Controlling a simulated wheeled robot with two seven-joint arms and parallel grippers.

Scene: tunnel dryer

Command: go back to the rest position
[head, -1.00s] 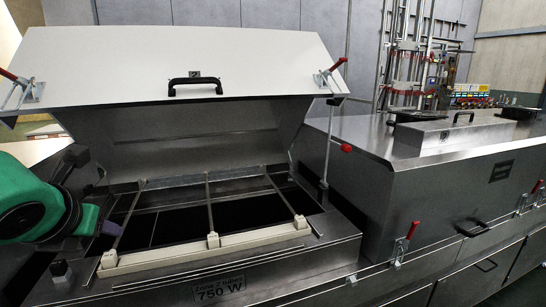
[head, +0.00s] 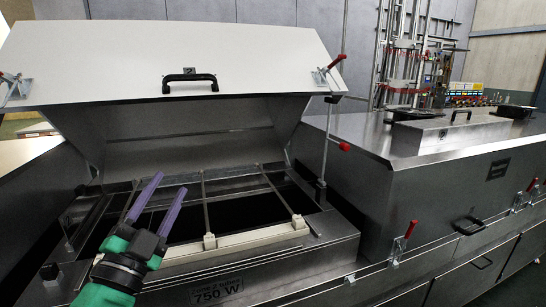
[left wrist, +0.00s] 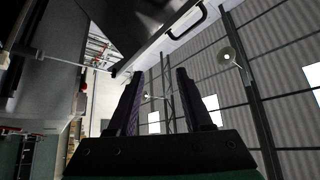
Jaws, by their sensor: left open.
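My left gripper (head: 158,205) comes in at the lower left of the head view, with a green and black wrist and two purple fingers. The fingers are apart and nothing is between them. They lie in front of the left part of the open dryer chamber (head: 232,212). In the left wrist view the two dark fingers (left wrist: 157,95) point up toward the ceiling, apart and empty. My right gripper is in neither view.
The white dryer lid (head: 240,60) with a black handle (head: 190,83) stands raised over the chamber. A closed metal housing (head: 385,185) fills the right side. Red-handled clamps (head: 402,240) line its front.

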